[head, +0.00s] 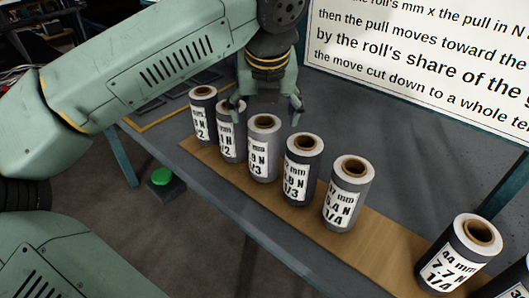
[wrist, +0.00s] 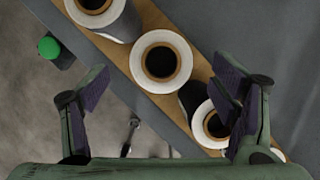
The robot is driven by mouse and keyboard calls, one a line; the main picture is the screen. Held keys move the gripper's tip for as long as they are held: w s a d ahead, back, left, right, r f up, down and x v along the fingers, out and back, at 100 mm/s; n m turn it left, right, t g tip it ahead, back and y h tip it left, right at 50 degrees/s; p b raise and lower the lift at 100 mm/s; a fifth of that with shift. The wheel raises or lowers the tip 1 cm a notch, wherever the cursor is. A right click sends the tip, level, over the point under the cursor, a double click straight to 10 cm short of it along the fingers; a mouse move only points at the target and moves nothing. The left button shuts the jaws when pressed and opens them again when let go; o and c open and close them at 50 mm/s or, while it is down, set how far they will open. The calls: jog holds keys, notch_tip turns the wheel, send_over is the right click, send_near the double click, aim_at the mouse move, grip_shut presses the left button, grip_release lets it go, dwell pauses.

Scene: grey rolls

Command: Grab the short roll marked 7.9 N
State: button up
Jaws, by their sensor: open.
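Several upright rolls stand in a row. The third from the left, a grey roll (head: 264,150), has a label partly turned away; I read what may be "9 N" and "1/3", with the leading digit hidden. Its dark neighbour (head: 302,172) seems to end in ".8 N" and "1/3", not surely legible. My gripper (head: 266,108) is open and empty, pointing down just behind and above the second and third rolls. In the wrist view, a roll with a brown core (wrist: 160,62) lies between and slightly beyond the spread fingertips (wrist: 166,82).
The rolls stand on a wooden strip (head: 398,240) along the table's front edge. Other rolls flank the gripper: a second roll (head: 230,143), one marked "5.4 N" (head: 346,198) and one marked "7.7 N" (head: 456,262). A sign (head: 420,60) stands behind. A green button (head: 161,177) sits off the table.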

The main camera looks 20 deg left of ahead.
aim_at(265, 122)
jog(key=b+x, duration=0.1)
jog(key=x, duration=0.3)
jog(key=shift+w+f, duration=0.1)
jog(key=shift+f, duration=0.15)
jog(key=shift+c, duration=0.5)
jog(key=c, duration=1.6)
